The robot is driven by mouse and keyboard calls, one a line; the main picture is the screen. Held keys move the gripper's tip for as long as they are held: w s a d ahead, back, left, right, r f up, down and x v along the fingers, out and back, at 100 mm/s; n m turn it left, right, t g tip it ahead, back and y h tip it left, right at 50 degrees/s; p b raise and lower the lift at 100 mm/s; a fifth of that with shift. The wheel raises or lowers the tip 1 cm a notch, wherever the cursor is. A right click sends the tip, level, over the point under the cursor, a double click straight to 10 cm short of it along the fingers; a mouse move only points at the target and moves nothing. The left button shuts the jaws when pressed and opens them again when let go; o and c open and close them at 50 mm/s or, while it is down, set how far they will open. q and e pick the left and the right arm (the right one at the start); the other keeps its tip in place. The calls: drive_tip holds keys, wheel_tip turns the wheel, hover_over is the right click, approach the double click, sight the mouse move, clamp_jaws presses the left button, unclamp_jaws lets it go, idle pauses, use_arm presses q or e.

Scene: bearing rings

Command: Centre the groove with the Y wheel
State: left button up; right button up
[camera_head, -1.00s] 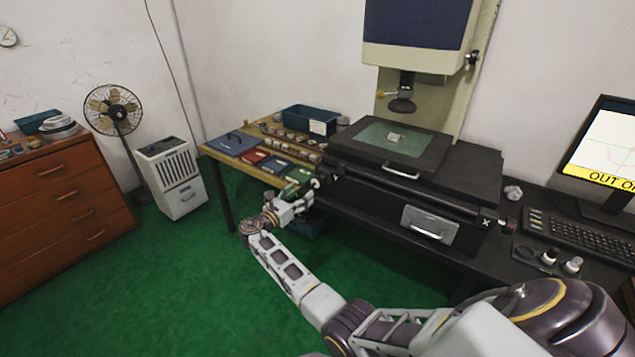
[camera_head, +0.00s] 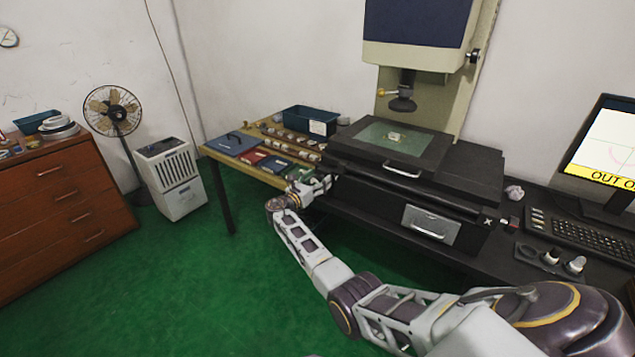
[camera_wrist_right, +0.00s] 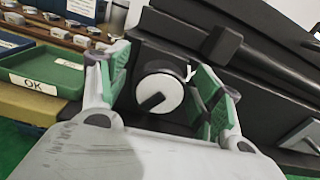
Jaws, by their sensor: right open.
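The Y wheel (camera_wrist_right: 160,92) is a pale round knob with a black bar on its face, on the dark side of the machine's stage; a white "Y" stands beside it. My right gripper (camera_wrist_right: 158,72) is open, with one green-padded finger on each side of the wheel. I cannot tell whether the pads touch it. In the head view the right gripper (camera_head: 322,185) is at the stage's left end and mostly hides the wheel. A small pale part (camera_head: 394,136) lies on the stage glass (camera_head: 372,138) under the lens (camera_head: 403,103). My left gripper is out of view.
The monitor (camera_head: 606,146) shows a faint reddish curve and a yellow banner beginning "OUT O". A wooden table (camera_head: 222,156) with rings, coloured trays and a blue bin (camera_head: 308,121) stands left of the machine. A green tray marked "OK" (camera_wrist_right: 45,68) is close left of the gripper.

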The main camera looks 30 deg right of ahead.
drive_tip(key=shift+d, duration=0.1)
drive_tip(key=shift+c, duration=0.5)
drive_tip(key=c, duration=0.9)
drive_tip(key=shift+c, duration=0.2)
